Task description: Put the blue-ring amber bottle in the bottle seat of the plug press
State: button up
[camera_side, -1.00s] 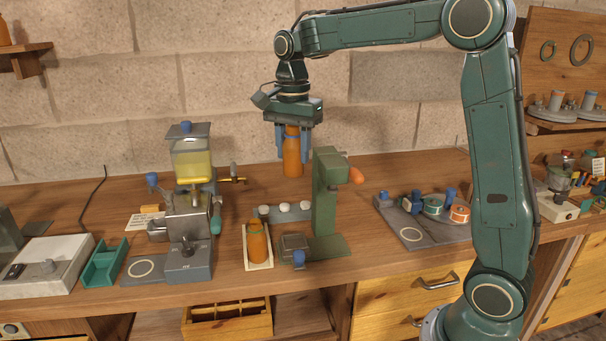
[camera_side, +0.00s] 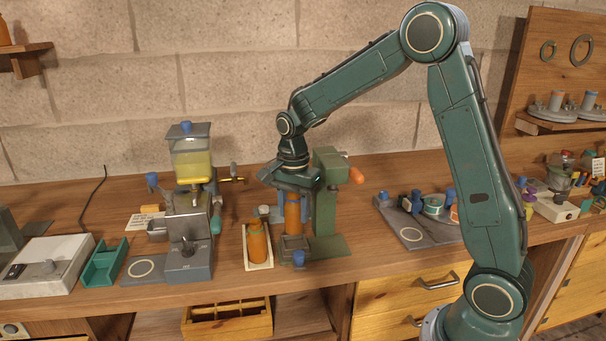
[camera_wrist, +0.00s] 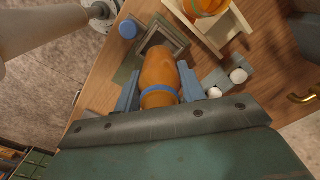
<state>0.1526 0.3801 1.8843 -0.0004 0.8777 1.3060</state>
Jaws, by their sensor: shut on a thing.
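My gripper (camera_side: 292,214) is shut on an amber bottle (camera_side: 292,211), held upright between its blue fingers. In the wrist view the bottle (camera_wrist: 158,70) shows a blue ring (camera_wrist: 160,92) near the jaws. The green plug press (camera_side: 325,215) stands just to the right of the held bottle. Its square grey bottle seat (camera_side: 294,243) lies at the bottle's lower end in the side view. In the wrist view the seat (camera_wrist: 170,32) shows past the bottle's far end. I cannot tell whether the bottle touches the seat.
Another amber bottle (camera_side: 257,242) stands in a cream tray (camera_side: 259,267) to the left, close to the held one. A grey rack (camera_wrist: 216,79) with white plugs is beside my fingers. A blue knob (camera_side: 298,259) fronts the seat. The filler (camera_side: 190,215) stands farther left.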

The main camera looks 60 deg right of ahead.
aim_at(294, 225)
jog(key=shift+f, duration=0.2)
jog(key=shift+f, duration=2.05)
jog(key=shift+f, duration=0.15)
jog(key=o, duration=1)
jog(key=shift+o, duration=0.2)
notch_tip(294, 225, up, 12)
jog(key=shift+r, duration=0.1)
jog(key=shift+r, duration=0.1)
